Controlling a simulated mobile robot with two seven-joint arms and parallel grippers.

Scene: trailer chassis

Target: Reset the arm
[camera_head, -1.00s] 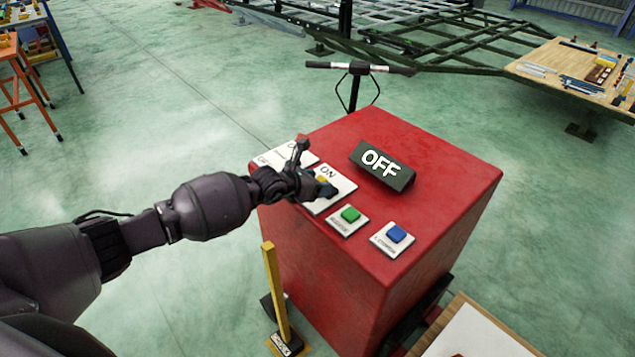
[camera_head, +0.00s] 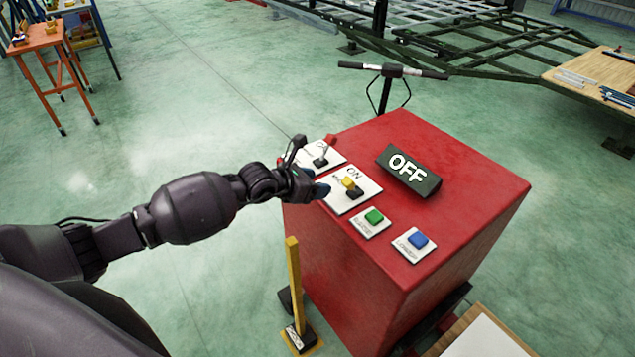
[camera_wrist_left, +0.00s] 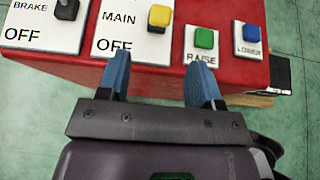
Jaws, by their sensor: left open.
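My left arm reaches in from the left in the head view. Its gripper (camera_head: 311,188) is at the left edge of the red control box (camera_head: 460,170), beside the switch plates. In the left wrist view the two blue fingertips (camera_wrist_left: 160,78) are apart with nothing between them. The yellow-knobbed MAIN switch (camera_head: 350,186) lies just beyond the fingertips; it also shows in the left wrist view (camera_wrist_left: 159,17). I cannot tell whether the fingers touch the box. The right gripper is not in view.
The box top carries a black OFF sign (camera_head: 408,170), a BRAKE switch (camera_head: 321,158), a green RAISE button (camera_head: 374,216) and a blue LOWER button (camera_head: 417,240). A yellow post (camera_head: 294,290) stands at the box's front left. Open green floor lies to the left.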

